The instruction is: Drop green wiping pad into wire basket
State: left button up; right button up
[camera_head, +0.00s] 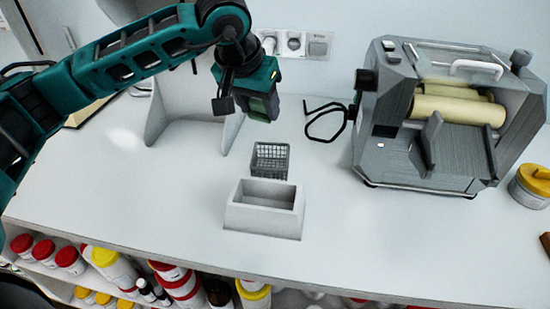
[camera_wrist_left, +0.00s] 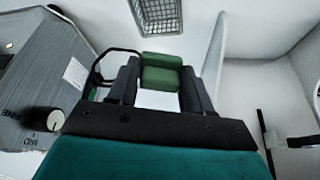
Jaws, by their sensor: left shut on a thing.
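The green wiping pad (camera_head: 259,107) is held in my left gripper (camera_head: 250,108), above the counter behind the wire basket. In the left wrist view the pad (camera_wrist_left: 161,72) sits between the two dark fingers of the left gripper (camera_wrist_left: 160,85), which is shut on it. The grey wire basket (camera_head: 270,158) stands empty-looking on the counter, apart from the pad. The basket (camera_wrist_left: 158,16) also shows at the top of the left wrist view, beyond the pad. My right gripper is in neither view.
A light grey open box (camera_head: 265,222) stands in front of the basket. A grey roller mill (camera_head: 445,120) with its black cable (camera_head: 325,122) is to the right. A white upright stand (camera_head: 190,95) is behind on the left. White counter (camera_head: 130,195) is free around the basket's left side.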

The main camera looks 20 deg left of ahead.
pick_arm(q)
jog(key=shift+s+f+b, duration=0.1)
jog(key=shift+f+b, duration=0.35)
jog(key=shift+f, duration=0.35)
notch_tip(320, 180, down, 4)
jog(key=shift+f+b, duration=0.1)
jog(key=shift+b, duration=1)
jog(key=o, duration=1)
jog(key=v, duration=1.3)
